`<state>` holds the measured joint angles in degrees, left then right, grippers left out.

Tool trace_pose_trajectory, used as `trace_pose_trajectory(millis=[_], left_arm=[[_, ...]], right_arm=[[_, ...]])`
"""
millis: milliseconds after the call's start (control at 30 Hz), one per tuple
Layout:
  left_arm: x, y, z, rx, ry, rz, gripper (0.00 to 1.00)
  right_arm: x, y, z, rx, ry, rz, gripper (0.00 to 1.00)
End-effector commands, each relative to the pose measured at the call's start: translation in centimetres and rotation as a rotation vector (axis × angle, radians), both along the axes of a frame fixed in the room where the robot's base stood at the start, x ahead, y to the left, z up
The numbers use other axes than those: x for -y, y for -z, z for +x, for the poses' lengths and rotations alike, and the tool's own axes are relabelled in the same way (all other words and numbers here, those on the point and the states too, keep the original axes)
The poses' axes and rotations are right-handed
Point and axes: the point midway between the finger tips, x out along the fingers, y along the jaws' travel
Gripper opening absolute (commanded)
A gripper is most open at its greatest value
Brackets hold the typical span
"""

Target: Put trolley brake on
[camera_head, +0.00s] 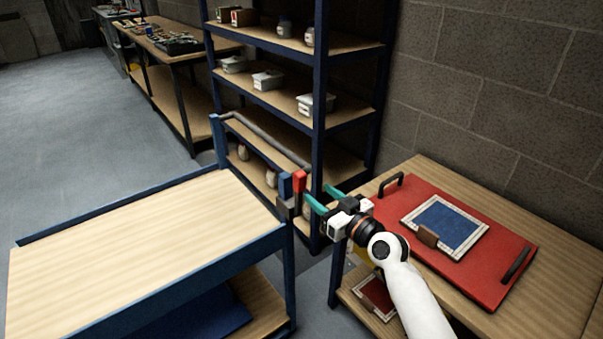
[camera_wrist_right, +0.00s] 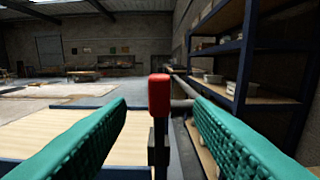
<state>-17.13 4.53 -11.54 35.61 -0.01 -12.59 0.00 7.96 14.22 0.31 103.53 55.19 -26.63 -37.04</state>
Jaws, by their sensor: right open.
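The trolley (camera_head: 130,250) stands at the left in the head view, with a pale wooden top, blue frame and grey push bar (camera_head: 262,138). A brake lever with a red grip (camera_head: 299,181) stands upright at its near right corner, beside a blue post. My right gripper (camera_head: 316,192) is open, its teal fingers pointing at the lever from the right. In the right wrist view the red grip (camera_wrist_right: 159,95) appears centred between the spread fingers, with a dark stem below. Contact is not visible. My left gripper is out of view.
A wooden bench (camera_head: 560,300) at the right holds a red board (camera_head: 480,285) with a blue panel (camera_head: 445,221). A blue-framed shelf rack (camera_head: 318,110) with several containers stands behind the trolley. Open grey floor (camera_head: 70,120) lies at the far left.

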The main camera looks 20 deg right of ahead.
Motion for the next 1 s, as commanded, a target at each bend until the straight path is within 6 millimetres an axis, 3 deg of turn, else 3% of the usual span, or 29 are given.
trace_pose_trajectory(millis=[300, 500, 700, 967, 1000], left_arm=[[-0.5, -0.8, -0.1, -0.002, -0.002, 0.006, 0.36], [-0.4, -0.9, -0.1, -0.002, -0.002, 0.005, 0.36], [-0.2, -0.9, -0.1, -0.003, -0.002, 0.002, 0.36], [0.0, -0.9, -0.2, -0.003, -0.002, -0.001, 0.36], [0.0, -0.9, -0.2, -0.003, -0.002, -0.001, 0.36]], right_arm=[[-2.2, -0.1, 6.0, -0.002, 0.0, 0.005, 0.47], [-3.2, 0.0, 8.8, -0.002, 0.0, 0.002, 0.47], [-3.7, 0.1, 10.0, -0.003, 0.0, 0.002, 0.47], [-3.7, 0.1, 10.1, -0.003, 0.001, 0.001, 0.47], [-3.7, 0.1, 10.1, -0.003, 0.001, 0.001, 0.42]])
